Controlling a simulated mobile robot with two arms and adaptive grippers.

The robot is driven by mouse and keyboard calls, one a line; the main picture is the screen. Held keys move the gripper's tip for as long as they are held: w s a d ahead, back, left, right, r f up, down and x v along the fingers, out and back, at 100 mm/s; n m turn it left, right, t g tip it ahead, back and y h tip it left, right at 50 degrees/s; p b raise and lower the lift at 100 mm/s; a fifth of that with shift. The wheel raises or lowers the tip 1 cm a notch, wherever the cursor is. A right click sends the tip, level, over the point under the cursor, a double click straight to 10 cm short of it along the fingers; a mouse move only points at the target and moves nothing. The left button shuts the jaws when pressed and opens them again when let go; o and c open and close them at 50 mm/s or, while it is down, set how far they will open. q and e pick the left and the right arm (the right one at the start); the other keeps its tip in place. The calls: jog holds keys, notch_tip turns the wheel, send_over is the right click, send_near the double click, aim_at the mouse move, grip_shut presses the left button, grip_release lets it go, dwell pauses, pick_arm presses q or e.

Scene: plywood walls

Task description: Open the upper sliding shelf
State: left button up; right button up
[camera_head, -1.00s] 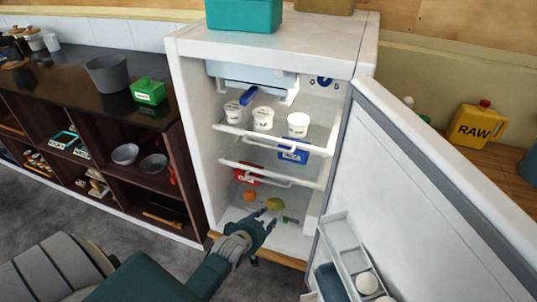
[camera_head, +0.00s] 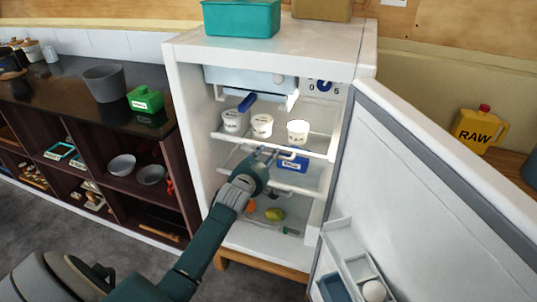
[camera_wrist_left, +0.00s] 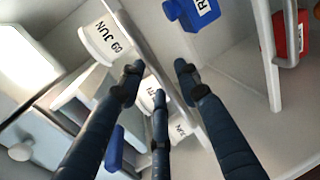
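The upper sliding shelf (camera_head: 316,153) is inside the open fridge, with white cups (camera_head: 263,125) standing on it. It looks pushed in. Its front rail also shows in the wrist view (camera_wrist_left: 128,30), running diagonally past a cup marked "09 JUN" (camera_wrist_left: 103,40). My left gripper (camera_head: 267,153) is at the front of this shelf, left of the middle. In the wrist view its fingers (camera_wrist_left: 158,72) are spread, with the rail passing between them; contact cannot be told. My right gripper is not in view.
The fridge door (camera_head: 430,190) stands open on the right. A blue box (camera_head: 292,161) sits on the lower shelf (camera_head: 300,186), and a red box shows in the wrist view (camera_wrist_left: 291,38). Yellow and orange produce (camera_head: 275,214) lies at the bottom. A dark cabinet (camera_head: 150,185) stands left.

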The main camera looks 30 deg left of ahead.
pick_arm(q)
jog(key=shift+w+a+f, duration=0.1)
jog(key=shift+w+a, duration=0.05)
jog(key=shift+w, duration=0.35)
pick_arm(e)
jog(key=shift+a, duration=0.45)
pick_arm(q)
grip_shut()
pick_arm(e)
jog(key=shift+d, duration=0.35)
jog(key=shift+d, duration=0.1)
